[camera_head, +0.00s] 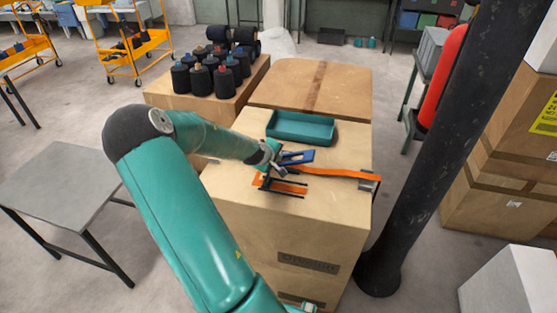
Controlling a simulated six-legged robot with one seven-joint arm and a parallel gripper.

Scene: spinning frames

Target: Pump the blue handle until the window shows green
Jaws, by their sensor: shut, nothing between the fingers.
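The blue handle (297,158) belongs to a small ratchet-like device on top of a cardboard box (240,215). An orange strap (335,172) runs from the device to the box's right edge, and more orange strap lies at its lower left. My gripper (274,166) is at the left end of the handle, very close to it; I cannot tell whether they touch. The gripper is shut and holds nothing. The handle is tilted slightly, its right end higher. The window that shows colour cannot be made out; it is too small or hidden by my gripper.
A teal tray (300,130) sits behind the handle on the box. Several dark thread cones (210,75) stand on a box behind left. A black pillar (435,130) rises close on the right. A grey table (60,185) stands at left, with open floor around it.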

